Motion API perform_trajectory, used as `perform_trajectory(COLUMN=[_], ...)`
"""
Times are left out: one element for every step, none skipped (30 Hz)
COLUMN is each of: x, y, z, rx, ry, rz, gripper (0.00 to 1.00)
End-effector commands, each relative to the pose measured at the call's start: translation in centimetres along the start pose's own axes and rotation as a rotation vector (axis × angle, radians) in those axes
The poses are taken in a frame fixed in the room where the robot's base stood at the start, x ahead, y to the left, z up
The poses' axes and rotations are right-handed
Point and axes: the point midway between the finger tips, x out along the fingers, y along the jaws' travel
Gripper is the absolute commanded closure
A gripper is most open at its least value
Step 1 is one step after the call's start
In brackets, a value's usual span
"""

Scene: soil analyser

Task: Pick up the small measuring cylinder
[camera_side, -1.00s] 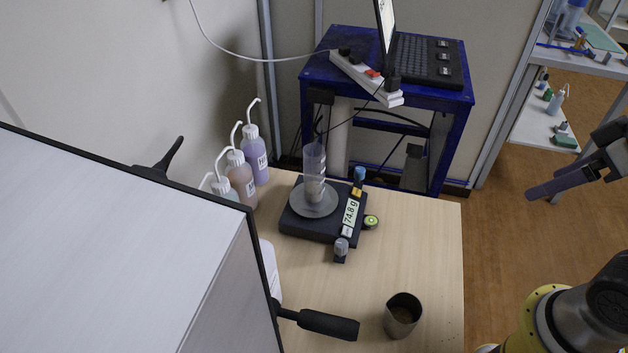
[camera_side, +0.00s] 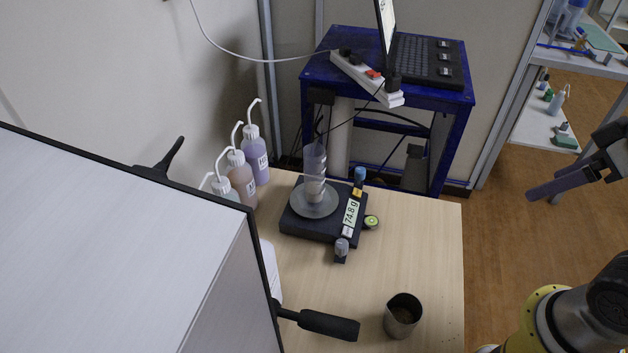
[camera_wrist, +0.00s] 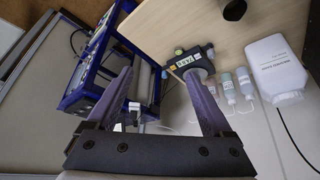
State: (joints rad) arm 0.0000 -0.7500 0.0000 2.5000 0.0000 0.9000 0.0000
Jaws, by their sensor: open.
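A clear measuring cylinder (camera_side: 315,163) stands upright on the round pan of a black balance (camera_side: 308,227), whose display reads 74.8 g. Something pale shows in the lower part of the cylinder. My gripper (camera_side: 530,192) is at the right edge of the side view, over the floor, well apart from the balance and the cylinder. In the wrist view my gripper (camera_wrist: 165,85) has its two purple fingers spread with nothing between them. The balance (camera_wrist: 190,61) shows beyond the right finger there. I cannot make out the cylinder clearly in the wrist view.
Wash bottles (camera_side: 241,178) stand left of the balance. A metal cup (camera_side: 402,315) with brown contents stands at the table's front. A large white-topped box (camera_side: 110,240) with a black handle fills the left. A blue stand (camera_side: 455,110) holds a laptop and power strip. The table's right part is clear.

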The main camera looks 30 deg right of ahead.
Motion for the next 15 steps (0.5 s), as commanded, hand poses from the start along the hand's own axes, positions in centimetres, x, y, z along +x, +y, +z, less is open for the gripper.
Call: perform_trajectory(x=[0.0, 0.0, 0.0, 0.0, 0.0, 0.0, 0.0, 0.0, 0.0, 0.0, 0.0, -0.01, -0.01, -0.01, -0.07], y=[0.0, 0.0, 0.0, 0.0, 0.0, 0.0, 0.0, 0.0, 0.0, 0.0, 0.0, 0.0, 0.0, 0.0, 0.0], z=[0.0, 0.0, 0.0, 0.0, 0.0, 0.0, 0.0, 0.0, 0.0, 0.0, 0.0, 0.0, 0.07, 0.2, 0.43], rx=[0.0, 0.0, 0.0, 0.0, 0.0, 0.0, 0.0, 0.0, 0.0, 0.0, -0.003, -0.011, -0.022, -0.037, -0.066], ry=[0.0, 0.0, 0.0, 0.0, 0.0, 0.0, 0.0, 0.0, 0.0, 0.0, 0.0, 0.0, -0.003, -0.009, -0.021], rz=[0.0, 0.0, 0.0, 0.0, 0.0, 0.0, 0.0, 0.0, 0.0, 0.0, 0.0, 0.0, 0.0, 0.0, -0.001], gripper=[0.15, 0.15, 0.11, 0.09, 0.09, 0.09, 0.09, 0.09, 0.09, 0.09, 0.09, 0.09, 0.09, 0.09, 0.09])
